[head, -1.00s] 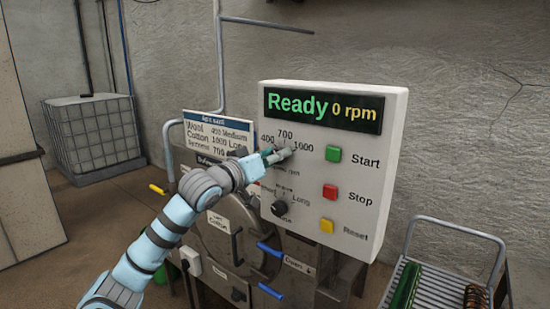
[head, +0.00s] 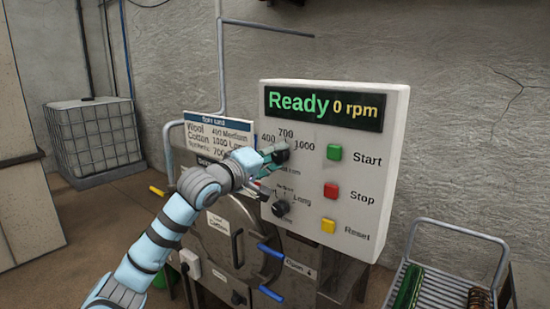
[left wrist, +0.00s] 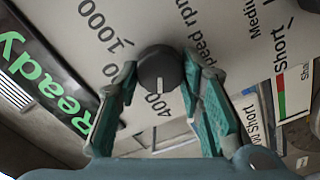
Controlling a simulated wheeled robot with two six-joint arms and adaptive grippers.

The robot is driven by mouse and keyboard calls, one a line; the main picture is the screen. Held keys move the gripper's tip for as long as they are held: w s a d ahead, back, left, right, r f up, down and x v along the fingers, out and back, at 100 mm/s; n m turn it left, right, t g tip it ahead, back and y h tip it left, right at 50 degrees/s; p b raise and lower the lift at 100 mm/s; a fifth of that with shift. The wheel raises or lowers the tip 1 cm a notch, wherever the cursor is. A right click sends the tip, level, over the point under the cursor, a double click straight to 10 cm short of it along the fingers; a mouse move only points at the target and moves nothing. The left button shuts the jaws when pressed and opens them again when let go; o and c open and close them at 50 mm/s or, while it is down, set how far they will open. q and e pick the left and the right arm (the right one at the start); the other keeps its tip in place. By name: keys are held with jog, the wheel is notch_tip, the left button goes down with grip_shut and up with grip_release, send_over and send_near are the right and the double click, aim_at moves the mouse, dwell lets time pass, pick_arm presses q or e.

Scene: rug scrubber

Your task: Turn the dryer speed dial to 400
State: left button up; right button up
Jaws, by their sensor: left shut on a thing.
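The dryer speed dial (head: 282,149) is a dark round knob on the white control panel, below the labels 400, 700 and 1000. In the left wrist view the knob (left wrist: 160,66) sits between my left gripper's (left wrist: 165,78) two green fingers, which are shut on it. Its white pointer line points down in that view, toward the 400 label (left wrist: 156,104). In the head view my left gripper (head: 274,154) hides part of the dial, and its pointer cannot be made out there. My right gripper is in neither view.
The panel's display (head: 323,108) reads Ready, 0 rpm. Green Start (head: 334,152), red Stop (head: 330,190) and yellow Reset (head: 328,226) buttons lie right of the dial. A second dark dial (head: 281,208) is just below. A metal rack (head: 455,250) stands at the right.

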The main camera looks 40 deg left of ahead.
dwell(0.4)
pick_arm(q)
jog(key=o, duration=1.1)
jog(key=shift+o, duration=0.2)
